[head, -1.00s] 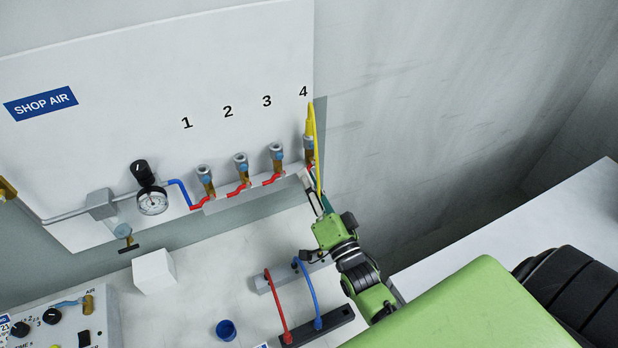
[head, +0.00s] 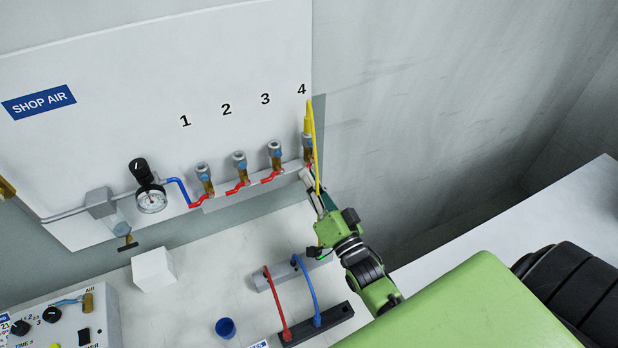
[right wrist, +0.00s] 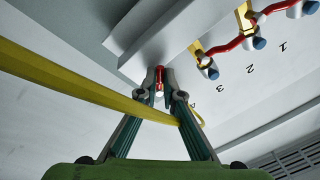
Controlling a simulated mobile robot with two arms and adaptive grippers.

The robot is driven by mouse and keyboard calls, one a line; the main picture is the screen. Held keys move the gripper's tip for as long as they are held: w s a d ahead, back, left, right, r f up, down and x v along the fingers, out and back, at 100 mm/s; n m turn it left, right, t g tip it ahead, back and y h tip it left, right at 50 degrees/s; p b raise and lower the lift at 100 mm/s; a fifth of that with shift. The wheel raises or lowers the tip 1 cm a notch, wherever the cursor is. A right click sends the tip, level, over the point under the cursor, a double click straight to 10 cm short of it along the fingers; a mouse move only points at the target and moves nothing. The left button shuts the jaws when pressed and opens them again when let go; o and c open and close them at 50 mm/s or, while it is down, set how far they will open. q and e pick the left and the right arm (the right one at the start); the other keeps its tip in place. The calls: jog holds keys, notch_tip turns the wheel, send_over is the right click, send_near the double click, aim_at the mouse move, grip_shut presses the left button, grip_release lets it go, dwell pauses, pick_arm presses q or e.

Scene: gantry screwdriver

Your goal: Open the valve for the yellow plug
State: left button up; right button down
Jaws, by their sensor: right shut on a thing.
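The yellow plug (head: 308,125) sits upright in the outlet under the number 4 on the white wall panel. Its yellow hose hangs down past my right gripper and crosses the right wrist view (right wrist: 90,88) in front of the fingers. The brass valve at outlet 4 (head: 308,150) is below the plug. Its red handle (right wrist: 160,80) shows between my fingertips in the right wrist view. My right gripper (head: 308,174) reaches up from below and is shut on that handle. The fingers partly hide the handle. My left gripper is not in view.
Outlets 1 (head: 204,175), 2 (head: 240,163) and 3 (head: 275,152) have red handles and stand left of my gripper. A pressure gauge (head: 151,199) is further left. A white block (head: 153,269), a blue cup (head: 226,328) and a black manifold (head: 318,325) with red and blue hoses are below.

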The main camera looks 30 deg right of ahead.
jog(key=n+y, duration=0.1)
jog(key=n, duration=0.2)
jog(key=d+n+y+p, duration=0.1)
jog(key=n, duration=0.3)
jog(key=d+n+g+y+p, duration=0.1)
jog(key=n, duration=0.2)
jog(key=shift+s+d+f, duration=0.1)
jog(key=shift+d+f, duration=0.05)
jog(key=shift+f, duration=0.1)
jog(key=shift+n, duration=0.4)
jog(key=c, duration=2.4)
grip_release()
jog(key=shift+c, duration=0.2)
jog(key=shift+d, duration=0.1)
jog(key=v, duration=1.2)
